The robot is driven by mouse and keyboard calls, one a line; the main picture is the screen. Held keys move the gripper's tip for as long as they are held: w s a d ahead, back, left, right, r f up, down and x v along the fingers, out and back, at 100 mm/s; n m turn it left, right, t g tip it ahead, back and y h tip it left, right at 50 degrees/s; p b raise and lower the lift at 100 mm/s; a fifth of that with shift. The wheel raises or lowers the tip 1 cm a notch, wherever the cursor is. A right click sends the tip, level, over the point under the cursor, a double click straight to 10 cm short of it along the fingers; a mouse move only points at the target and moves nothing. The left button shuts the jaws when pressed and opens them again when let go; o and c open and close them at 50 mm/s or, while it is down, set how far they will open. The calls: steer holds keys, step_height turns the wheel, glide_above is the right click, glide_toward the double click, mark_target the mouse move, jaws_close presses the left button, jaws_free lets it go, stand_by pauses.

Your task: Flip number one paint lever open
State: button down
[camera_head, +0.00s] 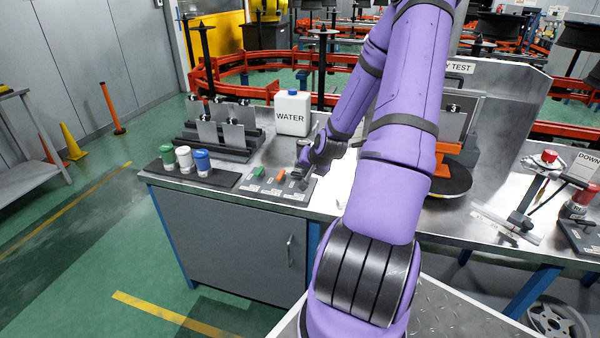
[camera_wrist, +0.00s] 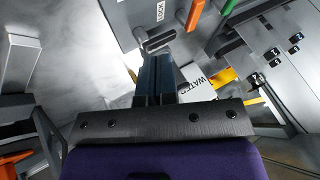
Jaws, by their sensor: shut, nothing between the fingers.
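A grey control plate (camera_head: 268,190) on the bench carries a green lever (camera_head: 259,172), an orange lever (camera_head: 281,174) and a dark grey lever at its right end. I cannot read which one is number one. In the wrist view the grey lever (camera_wrist: 155,42) sits beside a small label that seems to read LOCK, with the orange lever (camera_wrist: 195,14) and green lever (camera_wrist: 228,6) further right. My gripper (camera_head: 301,174) is shut and empty over the plate's right end. In the wrist view its fingertips (camera_wrist: 155,60) are close to the grey lever; I cannot tell whether they touch.
A white WATER jug (camera_head: 292,113) stands behind the plate. My arm hides part of the bench; some bare metal bench shows right of the plate.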

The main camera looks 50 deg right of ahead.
mark_target(281, 178)
steer(key=x, duration=0.9)
steer(key=shift+s, duration=0.1)
steer(key=shift+w+a+r, duration=0.1)
steer(key=shift+w+a, duration=0.15)
steer(key=shift+w, duration=0.3)
steer(key=shift+w+a+r, duration=0.1)
steer(key=shift+w+a, duration=0.2)
steer(key=shift+w, duration=0.2)
steer(key=shift+w+a, duration=0.25)
steer(key=shift+w, duration=0.45)
